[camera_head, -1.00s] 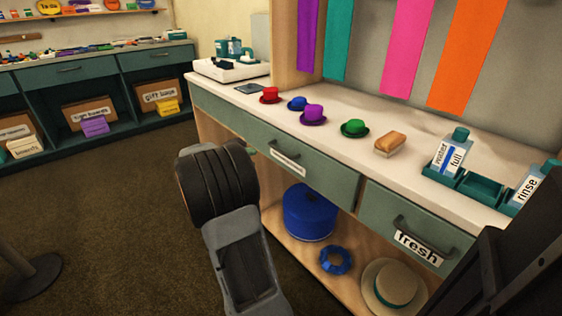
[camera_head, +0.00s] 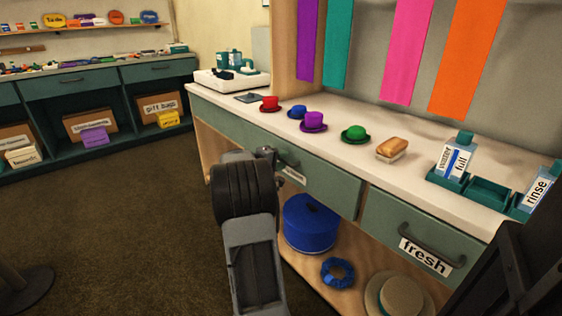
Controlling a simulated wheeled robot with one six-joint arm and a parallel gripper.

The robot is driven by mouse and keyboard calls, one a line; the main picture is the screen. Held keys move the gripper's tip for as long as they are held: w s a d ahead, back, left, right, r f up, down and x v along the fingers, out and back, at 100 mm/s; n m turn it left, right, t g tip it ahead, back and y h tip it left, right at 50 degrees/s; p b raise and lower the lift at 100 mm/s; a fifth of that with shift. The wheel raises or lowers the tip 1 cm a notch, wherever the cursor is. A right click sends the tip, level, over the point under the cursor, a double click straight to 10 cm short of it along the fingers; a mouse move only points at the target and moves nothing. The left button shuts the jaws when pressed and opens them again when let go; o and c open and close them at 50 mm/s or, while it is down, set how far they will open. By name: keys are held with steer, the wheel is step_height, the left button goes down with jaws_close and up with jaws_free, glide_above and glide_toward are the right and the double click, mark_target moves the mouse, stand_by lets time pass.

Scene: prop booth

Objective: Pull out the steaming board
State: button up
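No part I can read is marked as the steaming board. A wide green front (camera_head: 335,183) under the counter, left of the "fresh" drawer, has a dark handle (camera_head: 288,159) and a white label (camera_head: 293,174), partly covered and too small to read. My gripper (camera_head: 268,153) is at the left end of this handle, in front of the green front. My wrist hides most of its fingers, so I cannot tell whether they are open or touch the handle. The front looks flush with the counter.
The "fresh" drawer (camera_head: 380,218) is to the right. Small coloured hats, a brush (camera_head: 392,149) and bottles in a green tray (camera_head: 452,183) stand on the counter (camera_head: 340,148). Below are a blue round box (camera_head: 310,224) and a straw hat (camera_head: 400,298). Open floor lies left.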

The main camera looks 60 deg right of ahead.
steer(key=shift+c, duration=0.5)
jaws_close()
